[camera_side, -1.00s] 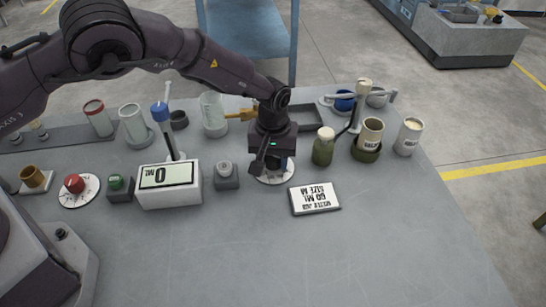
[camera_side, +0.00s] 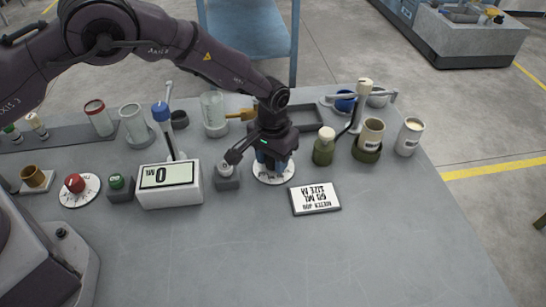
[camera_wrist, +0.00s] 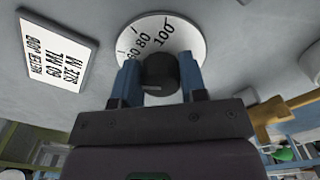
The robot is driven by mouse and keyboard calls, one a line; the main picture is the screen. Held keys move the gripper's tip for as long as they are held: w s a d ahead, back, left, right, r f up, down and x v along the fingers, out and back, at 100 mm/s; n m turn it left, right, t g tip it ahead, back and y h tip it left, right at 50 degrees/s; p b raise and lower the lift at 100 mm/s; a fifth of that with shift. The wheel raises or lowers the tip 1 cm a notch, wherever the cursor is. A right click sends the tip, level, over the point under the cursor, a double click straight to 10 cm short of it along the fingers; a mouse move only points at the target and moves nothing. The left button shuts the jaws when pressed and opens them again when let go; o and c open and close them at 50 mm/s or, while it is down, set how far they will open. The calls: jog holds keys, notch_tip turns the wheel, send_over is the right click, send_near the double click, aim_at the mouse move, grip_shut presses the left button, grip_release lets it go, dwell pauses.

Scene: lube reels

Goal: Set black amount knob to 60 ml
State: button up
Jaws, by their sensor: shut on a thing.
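The black amount knob (camera_wrist: 160,72) sits on a round white dial (camera_wrist: 185,35) printed with 60, 80 and 100. My gripper (camera_wrist: 160,80) is shut on the knob, with one blue finger on each side of it. In the side view my gripper (camera_side: 272,163) is low over the dial (camera_side: 274,178) and hides the knob. A pale mark shows on the knob's near side, but I cannot tell its exact setting. The meter display (camera_side: 168,175) reads 0 ML. A job card (camera_side: 315,198) reads 60 ML, size M; it also shows in the wrist view (camera_wrist: 58,55).
A small grey box with a button (camera_side: 227,175) stands close left of the dial. A green jar (camera_side: 323,148) stands to the right. A red knob (camera_side: 75,184) and a green button (camera_side: 117,183) are at the left. The table's front is clear.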

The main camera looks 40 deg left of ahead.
jog(key=shift+m, duration=1)
jog(key=o, duration=0.9)
jog(key=shift+o, duration=0.2)
jog(key=shift+r, duration=0.1)
notch_tip(320, 180, up, 13)
